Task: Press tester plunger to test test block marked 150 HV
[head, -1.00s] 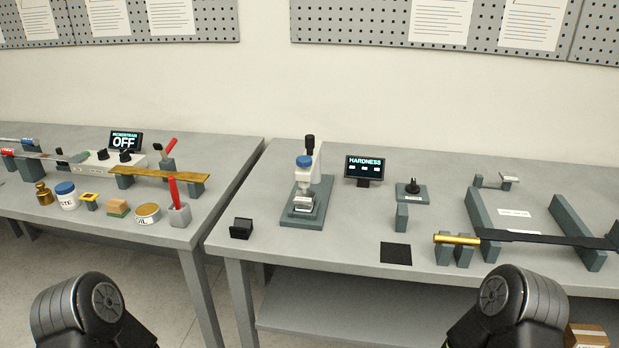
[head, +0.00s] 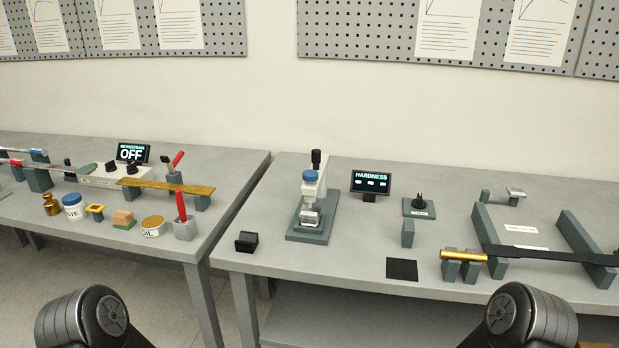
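The hardness tester (head: 313,189) stands on the right-hand table, a white body with a blue cap on a grey base. Its plunger (head: 316,158) is a black handle standing upright at the top. A small light metal block (head: 309,217) sits on the tester's base; any 150 HV marking is too small to read. The display (head: 370,182) to the right of the tester reads HARDNESS, with small unreadable fields. Neither gripper is in view; only rounded dark parts of my two arms show at the bottom left and bottom right.
A small black block (head: 246,242) stands at the table's front left edge. A black pad (head: 402,269), a brass bar (head: 463,256) on grey supports and a long dark bar (head: 560,255) lie to the right. The left table (head: 120,240) holds jars and tools, with a gap between tables.

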